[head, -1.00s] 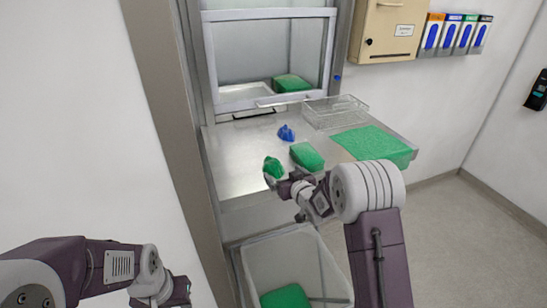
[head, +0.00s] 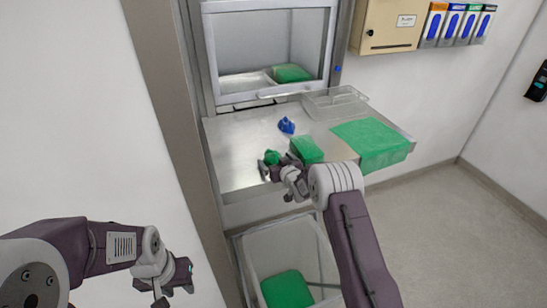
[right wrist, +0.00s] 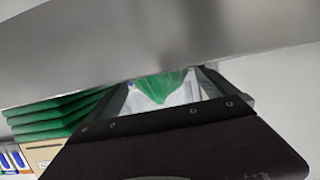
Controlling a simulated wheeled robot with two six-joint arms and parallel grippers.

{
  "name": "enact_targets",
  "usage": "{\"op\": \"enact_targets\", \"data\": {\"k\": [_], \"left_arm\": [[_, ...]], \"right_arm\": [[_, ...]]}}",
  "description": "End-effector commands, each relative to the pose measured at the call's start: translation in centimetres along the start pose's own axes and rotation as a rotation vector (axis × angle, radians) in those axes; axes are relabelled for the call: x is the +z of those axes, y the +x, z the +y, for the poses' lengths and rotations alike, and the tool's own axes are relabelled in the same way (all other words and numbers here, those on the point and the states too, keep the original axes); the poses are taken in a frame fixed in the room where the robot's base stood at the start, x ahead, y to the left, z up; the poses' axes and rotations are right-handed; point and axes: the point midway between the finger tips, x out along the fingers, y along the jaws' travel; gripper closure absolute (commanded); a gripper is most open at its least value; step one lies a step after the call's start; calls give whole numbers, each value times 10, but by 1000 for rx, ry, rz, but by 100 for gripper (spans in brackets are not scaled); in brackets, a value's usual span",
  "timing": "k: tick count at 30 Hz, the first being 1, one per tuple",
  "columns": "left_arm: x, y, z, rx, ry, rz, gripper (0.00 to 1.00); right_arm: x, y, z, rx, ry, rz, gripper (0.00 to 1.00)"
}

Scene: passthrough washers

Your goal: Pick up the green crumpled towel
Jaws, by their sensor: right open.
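The green crumpled towel (head: 272,157) lies at the front left part of the steel table, left of a folded green stack. My right gripper (head: 266,166) is at the towel with its fingers low by the table and partly covers it. In the right wrist view the towel (right wrist: 163,88) shows between the two spread fingers (right wrist: 163,97). The right gripper is open; no grip on the towel shows. My left gripper (head: 172,290) hangs low at the left, away from the table; its jaw opening is unclear.
A folded green stack (head: 306,150) is close to the right gripper. Behind are a blue crumpled piece (head: 287,125) and a wire basket (head: 335,102). A green cloth (head: 372,140) covers the right end of the table (head: 232,150). A bin (head: 250,250) stands below.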

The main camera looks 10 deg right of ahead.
Motion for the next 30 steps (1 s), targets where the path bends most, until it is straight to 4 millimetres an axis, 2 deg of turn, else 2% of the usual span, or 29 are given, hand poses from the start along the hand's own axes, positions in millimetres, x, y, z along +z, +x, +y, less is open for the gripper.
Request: {"op": "enact_targets", "data": {"k": [1, 2, 6, 9, 16, 20, 23, 27, 30], "left_arm": [[0, 0, 0, 0, 0, 0, 64], [0, 0, 0, 0, 0, 0, 64], [0, 0, 0, 0, 0, 0, 64], [0, 0, 0, 0, 0, 0, 64], [0, 1, 0, 0, 0, 0, 64], [1, 6, 0, 0, 0, 0, 64], [2, 14, 0, 0, 0, 0, 64], [3, 27, 0, 0, 0, 0, 64], [3, 26, 0, 0, 0, 0, 64]], "right_arm": [[0, 0, 0, 0, 0, 0, 3], [0, 0, 0, 0, 0, 0, 9], [0, 0, 0, 0, 0, 0, 48], [0, 0, 0, 0, 0, 1, 73], [-2, -1, 0, 0, 0, 1, 73], [-13, -4, 0, 0, 0, 4, 73], [-35, -10, 0, 0, -2, 9, 73], [-82, -25, 0, 1, -2, 11, 73], [-116, -36, 0, 0, -3, 9, 73]]}}
